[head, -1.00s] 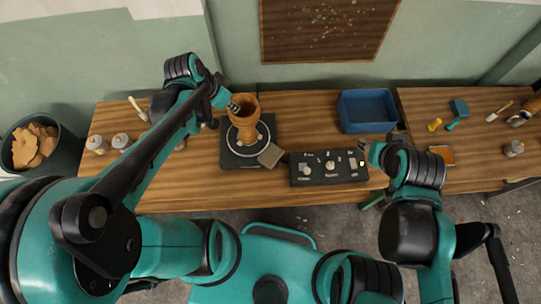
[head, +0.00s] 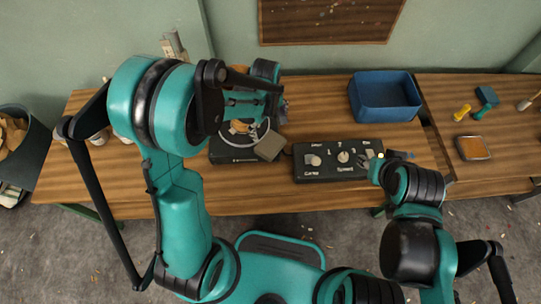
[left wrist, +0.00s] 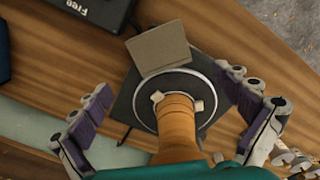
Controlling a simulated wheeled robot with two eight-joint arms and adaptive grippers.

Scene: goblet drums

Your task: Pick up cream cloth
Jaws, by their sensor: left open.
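I see no cloth that is clearly cream; a flat grey-tan square (head: 270,147) lies at the front right edge of the turntable (head: 231,157), and I cannot tell whether it is cloth. It also shows in the left wrist view (left wrist: 160,48). An orange-brown wooden goblet drum (left wrist: 177,125) stands on the turntable, mostly hidden by my left arm in the head view. My left gripper (left wrist: 165,85) is open and empty, its purple-padded fingers apart on either side of the drum. My right gripper (head: 387,156) is by the control box's right end; its jaws are unclear.
A black control box (head: 332,172) with knobs sits right of the turntable. A blue bin (head: 385,112) stands behind it. The right table holds a yellow tool (head: 462,112) and a shallow tray (head: 473,148). A dark basket (head: 18,140) stands at far left.

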